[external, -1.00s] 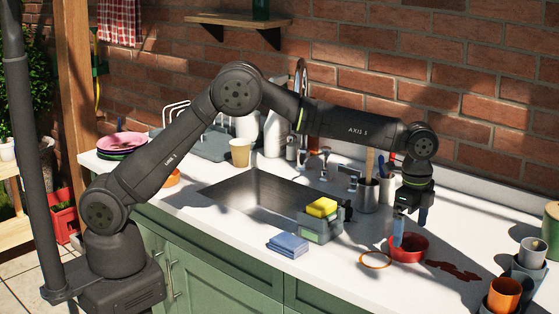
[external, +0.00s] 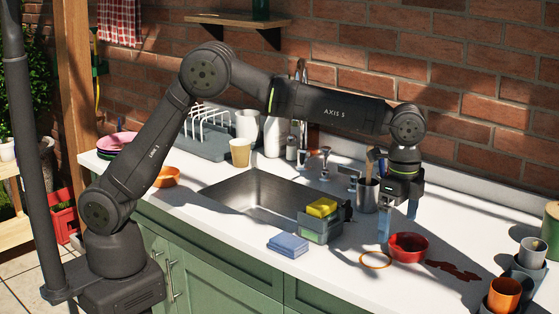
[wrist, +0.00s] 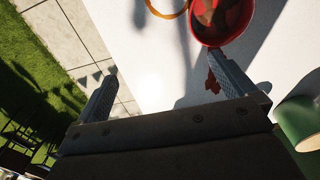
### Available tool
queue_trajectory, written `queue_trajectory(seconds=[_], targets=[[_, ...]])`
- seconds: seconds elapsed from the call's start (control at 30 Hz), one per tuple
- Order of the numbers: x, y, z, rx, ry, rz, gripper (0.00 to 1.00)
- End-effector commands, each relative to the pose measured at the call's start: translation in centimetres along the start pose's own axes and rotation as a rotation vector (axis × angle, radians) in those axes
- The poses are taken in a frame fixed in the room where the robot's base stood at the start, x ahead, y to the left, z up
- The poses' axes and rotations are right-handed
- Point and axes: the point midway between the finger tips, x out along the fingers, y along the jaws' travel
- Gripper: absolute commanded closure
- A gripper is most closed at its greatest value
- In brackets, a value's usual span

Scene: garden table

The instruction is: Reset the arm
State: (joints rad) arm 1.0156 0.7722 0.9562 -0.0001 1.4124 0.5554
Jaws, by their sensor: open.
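My gripper (external: 398,222) hangs from the arm over the right part of the white counter, above and just behind the red bowl (external: 408,246). Its jaws are open with nothing between them. In the wrist view, my gripper (wrist: 163,80) shows its two fingers spread apart, with bare counter and paving beyond them. The red bowl also shows at the top of the wrist view (wrist: 232,28), with something dark inside it.
An orange ring (external: 375,260) and a dark red spill (external: 455,270) lie beside the bowl. A metal utensil cup (external: 367,197) stands close behind my gripper. The sink (external: 255,190), a sponge caddy (external: 320,228) and blue cloths (external: 288,245) are to the left. Several cups stand at the right edge.

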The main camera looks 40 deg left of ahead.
Motion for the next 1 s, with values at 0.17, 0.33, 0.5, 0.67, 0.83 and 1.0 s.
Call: queue_trajectory(seconds=[0.17,0.33,0.5,0.67,0.83,1.0], targets=[[-1.5,0.4,1.5,-0.047,0.000,0.000,0.00],[-2.4,-1.0,4.5,-0.129,0.001,0.000,0.00],[-3.2,-2.3,7.6,-0.213,0.001,0.000,0.00],[-4.0,-3.3,10.5,-0.292,0.000,0.000,0.00],[-4.7,-4.1,13.8,-0.379,0.000,0.000,0.00],[-5.5,-4.7,17.0,-0.466,0.000,-0.001,0.00]])
